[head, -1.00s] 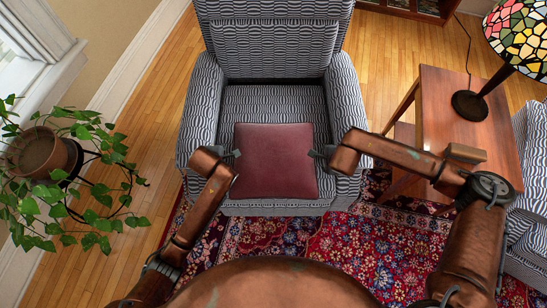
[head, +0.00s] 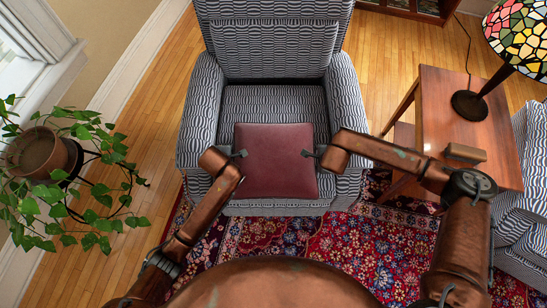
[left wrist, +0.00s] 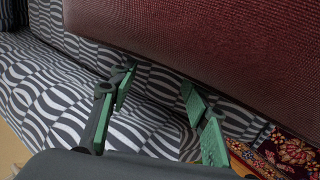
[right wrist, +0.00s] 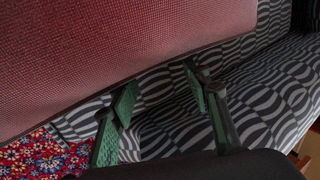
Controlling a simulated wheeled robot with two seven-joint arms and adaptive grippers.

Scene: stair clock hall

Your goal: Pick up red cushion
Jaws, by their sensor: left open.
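The red cushion (head: 275,165) lies on the seat of a black-and-white patterned armchair (head: 272,108), near its front edge. It fills the upper part of the left wrist view (left wrist: 200,40) and the right wrist view (right wrist: 110,50). My left gripper (head: 240,154) is at the cushion's left edge in the head view. Its green-padded fingers (left wrist: 158,88) are apart, with nothing seen between them. My right gripper (head: 307,154) is at the cushion's right edge, its fingers (right wrist: 160,84) also apart and empty. I cannot tell whether either gripper touches the cushion. The cushion's underside is hidden.
A wooden side table (head: 435,110) with a stained-glass lamp (head: 520,40) and a small wooden block (head: 466,153) stands right of the armchair. A potted plant (head: 40,152) stands at left. A patterned rug (head: 350,250) covers the floor in front.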

